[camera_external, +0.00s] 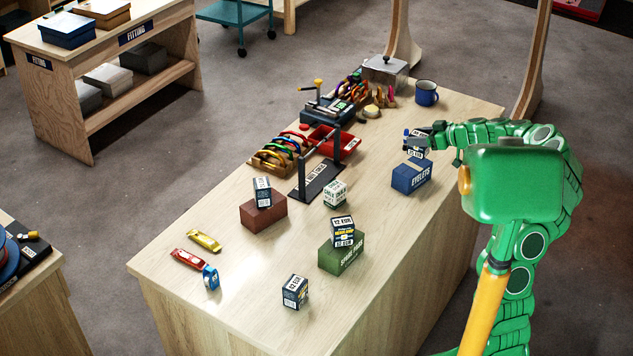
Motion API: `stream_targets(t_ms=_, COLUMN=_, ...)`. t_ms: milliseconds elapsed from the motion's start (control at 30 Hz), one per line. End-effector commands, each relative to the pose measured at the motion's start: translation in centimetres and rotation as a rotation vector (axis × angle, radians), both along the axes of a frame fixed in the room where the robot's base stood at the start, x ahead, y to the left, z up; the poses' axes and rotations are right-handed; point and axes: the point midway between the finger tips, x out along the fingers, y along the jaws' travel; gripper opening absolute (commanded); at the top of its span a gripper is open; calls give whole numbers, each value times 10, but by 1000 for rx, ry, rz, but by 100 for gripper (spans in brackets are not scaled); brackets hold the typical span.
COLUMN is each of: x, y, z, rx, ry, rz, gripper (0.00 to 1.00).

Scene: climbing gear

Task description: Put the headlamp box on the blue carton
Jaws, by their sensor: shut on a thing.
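My gripper (421,138) is at the far right of the long table, shut on a small dark box with white labels (418,152), which I take for the headlamp box; its print is too small to read. The box is directly over the blue carton (411,177), which is marked EYELETS and sits near the table's right edge. I cannot tell whether the box touches the carton's top. My fingers hide part of the box.
Similar dark boxes stand on the green carton (341,258), on the brown carton (264,213) and on the tabletop (295,291). A white box (335,193) stands mid-table. A blue mug (426,93) stands behind the blue carton. Bare wood lies in front of the blue carton.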

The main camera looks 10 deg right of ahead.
Motion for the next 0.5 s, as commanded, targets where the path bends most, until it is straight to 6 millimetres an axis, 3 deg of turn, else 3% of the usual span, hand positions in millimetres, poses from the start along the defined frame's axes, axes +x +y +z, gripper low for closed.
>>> stream_targets(t_ms=200, x=18, y=-2, z=-23, rx=-1, ry=3, rz=-2, gripper=19)
stream_targets(t_ms=500, x=28, y=-2, z=-33, rx=-1, ry=-1, rz=-3, gripper=19)
